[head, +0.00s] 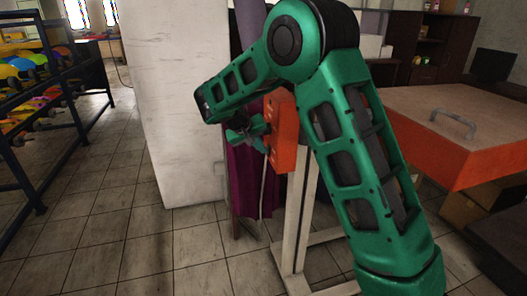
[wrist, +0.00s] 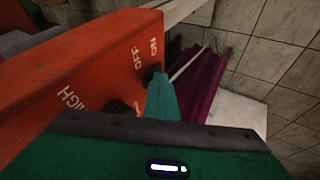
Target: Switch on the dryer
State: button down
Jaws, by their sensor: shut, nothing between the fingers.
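The dryer's orange control box (head: 283,130) is mounted on a white stand (head: 299,215) in the head view, partly behind my arm. In the wrist view the orange panel (wrist: 60,95) fills the upper left, with white lettering OFF, ON and HIGH. My gripper (head: 264,134) is shut and empty, beside the box's left face. In the wrist view my gripper (wrist: 157,82) has its tip close to the panel near the ON and OFF marks. A dark knob (wrist: 120,110) shows left of the fingers. The fingers hide part of the panel, and I cannot tell whether they touch the switch.
A large orange unit with a pale top (head: 465,110) and a grey handle stands on the right. A white wall block (head: 175,100) and purple cloth (head: 243,180) are behind the gripper. A dark rack (head: 45,110) with colourful items stands left. The tiled floor at left is clear.

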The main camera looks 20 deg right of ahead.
jog(key=shift+d+r, duration=0.25)
jog(key=shift+d, duration=0.15)
jog(key=s+a+r, duration=0.3)
jog(key=a+r, duration=0.5)
jog(key=a, duration=0.1)
jog(key=shift+a+r, duration=0.15)
